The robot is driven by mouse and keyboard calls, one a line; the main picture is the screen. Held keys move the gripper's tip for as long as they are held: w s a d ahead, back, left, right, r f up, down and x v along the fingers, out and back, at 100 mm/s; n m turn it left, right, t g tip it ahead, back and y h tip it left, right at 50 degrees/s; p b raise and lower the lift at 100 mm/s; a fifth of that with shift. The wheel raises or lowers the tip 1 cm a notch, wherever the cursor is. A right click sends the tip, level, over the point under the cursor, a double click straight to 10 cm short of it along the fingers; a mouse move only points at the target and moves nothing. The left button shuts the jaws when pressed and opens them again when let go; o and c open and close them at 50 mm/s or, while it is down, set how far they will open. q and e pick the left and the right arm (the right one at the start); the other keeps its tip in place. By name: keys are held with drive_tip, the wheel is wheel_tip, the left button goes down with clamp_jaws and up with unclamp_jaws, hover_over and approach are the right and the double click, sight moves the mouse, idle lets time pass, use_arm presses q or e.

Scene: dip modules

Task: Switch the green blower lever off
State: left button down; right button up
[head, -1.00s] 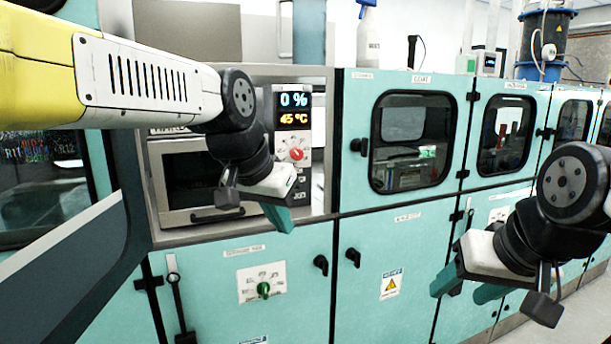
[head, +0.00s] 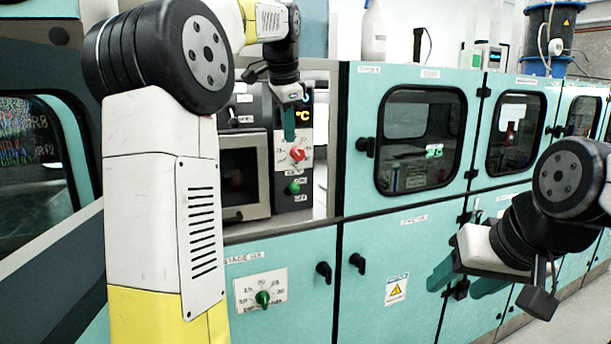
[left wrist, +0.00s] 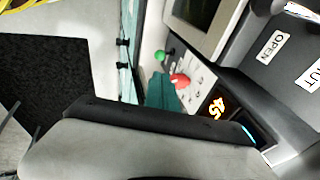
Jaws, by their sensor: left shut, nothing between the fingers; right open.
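A small green lever (head: 293,187) sits low on the dark control panel, between labels that seem to read ON and OFF. It also shows in the left wrist view as a green knob (left wrist: 159,56). My left gripper (head: 289,134) is shut and empty, pointing down in front of the panel, above the green lever and near the red knob (head: 297,154). In the left wrist view its teal fingers (left wrist: 160,92) are beside the red knob; contact cannot be told. My right gripper (head: 462,284) is open and empty in front of the lower cabinets at right.
Another green knob (head: 263,298) is on a white dial plate of the lower cabinet. A display (head: 302,116) is partly hidden behind my left gripper. A small windowed door (head: 245,172) is left of the panel. Black handles (head: 357,261) stick out from the cabinet doors.

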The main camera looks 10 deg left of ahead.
sight(293, 189)
use_arm(q)
drive_tip(key=x, duration=1.4)
drive_tip(key=shift+w, duration=0.1)
